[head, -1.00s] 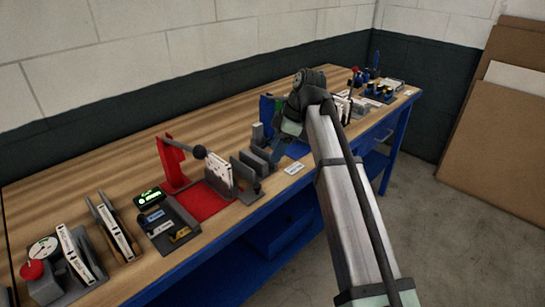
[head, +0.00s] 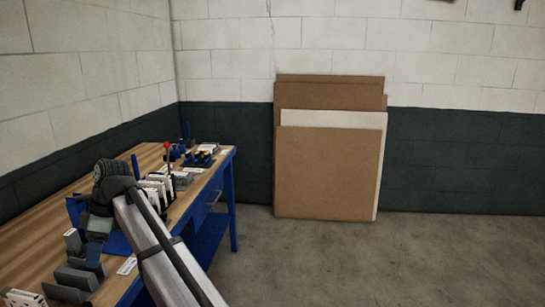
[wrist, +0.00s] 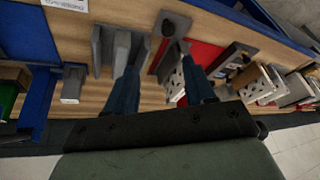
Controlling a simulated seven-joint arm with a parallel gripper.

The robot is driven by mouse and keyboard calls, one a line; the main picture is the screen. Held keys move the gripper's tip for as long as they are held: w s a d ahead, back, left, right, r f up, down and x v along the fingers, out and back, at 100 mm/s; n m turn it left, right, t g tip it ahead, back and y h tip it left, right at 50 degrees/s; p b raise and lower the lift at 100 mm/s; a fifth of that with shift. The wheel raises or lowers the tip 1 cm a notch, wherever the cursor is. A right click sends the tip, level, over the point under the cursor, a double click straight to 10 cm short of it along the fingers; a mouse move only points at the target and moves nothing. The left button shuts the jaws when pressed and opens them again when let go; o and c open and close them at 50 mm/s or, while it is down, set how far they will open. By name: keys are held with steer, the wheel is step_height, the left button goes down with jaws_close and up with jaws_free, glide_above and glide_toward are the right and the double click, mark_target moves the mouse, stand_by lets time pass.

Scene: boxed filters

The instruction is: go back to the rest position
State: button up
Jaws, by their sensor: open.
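My gripper (head: 92,252) hangs over the wooden workbench (head: 40,215) at the lower left of the head view, near a blue fixture and grey blocks. In the wrist view my gripper (wrist: 160,75) has its two dark fingers apart, with nothing held between them. Below the fingers are grey upright holders (wrist: 115,45), a red plate (wrist: 207,55) and a white perforated piece (wrist: 174,82). The fingertips overlap these in the picture, and I cannot tell how much height separates them.
Grey blocks (head: 75,283) and a label (head: 126,265) sit near the bench's front edge. Several white boxes (head: 158,187) and a red-knobbed lever (head: 167,146) stand farther along. Brown boards (head: 328,172) lean on the back wall. The floor (head: 400,260) at right is clear.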

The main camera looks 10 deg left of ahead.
steer(key=w+d+f+m+t, duration=0.1)
steer(key=w+d+f+m, duration=0.1)
steer(key=d+f+m, duration=0.5)
steer(key=w+d+f+m+t, duration=0.2)
steer(key=f+m, duration=0.1)
steer(key=f, duration=0.7)
steer(key=w+d+f+m+t, duration=0.1)
steer(key=w+d+f+m, duration=0.1)
steer(key=d+f+m, duration=0.5)
steer(key=s+d+f+g+h, duration=0.1)
steer(key=s+d+f+h, duration=0.15)
steer(key=d+f, duration=1.6)
steer(key=s+d+f+m+g+h, duration=0.1)
steer(key=s+d+f, duration=0.4)
steer(key=d+f, duration=0.25)
steer(key=s+d+f+m+g+h, duration=0.1)
steer(key=s+d+f+g, duration=0.1)
steer(key=s+d+f, duration=0.45)
steer(key=s+d+f+m+g, duration=0.2)
steer(key=s+d+f, duration=0.2)
steer(key=s+d, duration=0.3)
steer(key=s+d+f+m+g, duration=0.2)
steer(key=s+d+f, duration=0.3)
steer(key=s+d, duration=0.3)
steer(key=d+m+y, duration=0.1)
steer(key=d, duration=0.2)
steer(key=shift+s+d, duration=0.15)
steer(key=shift+d, duration=0.15)
